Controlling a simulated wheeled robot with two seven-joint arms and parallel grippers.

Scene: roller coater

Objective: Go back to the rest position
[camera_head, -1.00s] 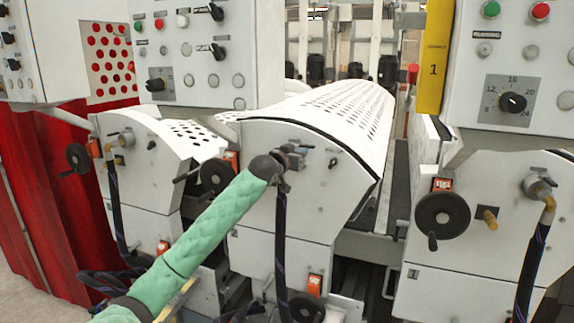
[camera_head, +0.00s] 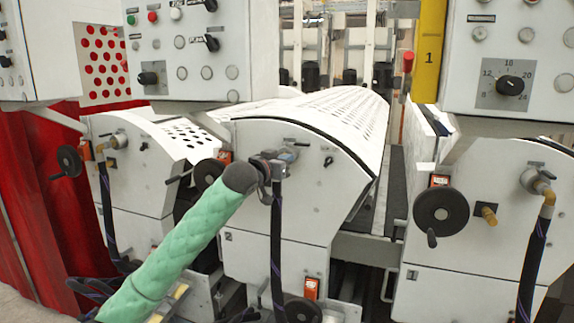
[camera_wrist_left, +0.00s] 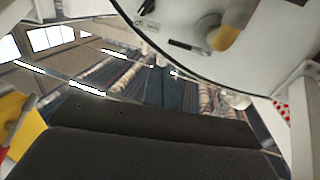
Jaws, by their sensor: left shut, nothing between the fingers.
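My left arm, in a green quilted sleeve, reaches up from the lower left in the head view. Its dark wrist end and left gripper (camera_head: 268,168) are in front of the middle machine unit (camera_head: 300,200), by its hose fitting. The gripper is small there and partly merges with the fitting; it is shut and empty. I cannot tell whether it touches the fitting. In the left wrist view a large black block fills the bottom, with a white machine face (camera_wrist_left: 180,25) above it. My right gripper is not in view.
A right unit (camera_head: 480,250) with a black handwheel (camera_head: 441,214) and a left unit (camera_head: 135,190) flank the middle one. Control boxes (camera_head: 200,60) hang above. Black hoses (camera_head: 277,250) hang in front. A red curtain (camera_head: 40,210) is at far left.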

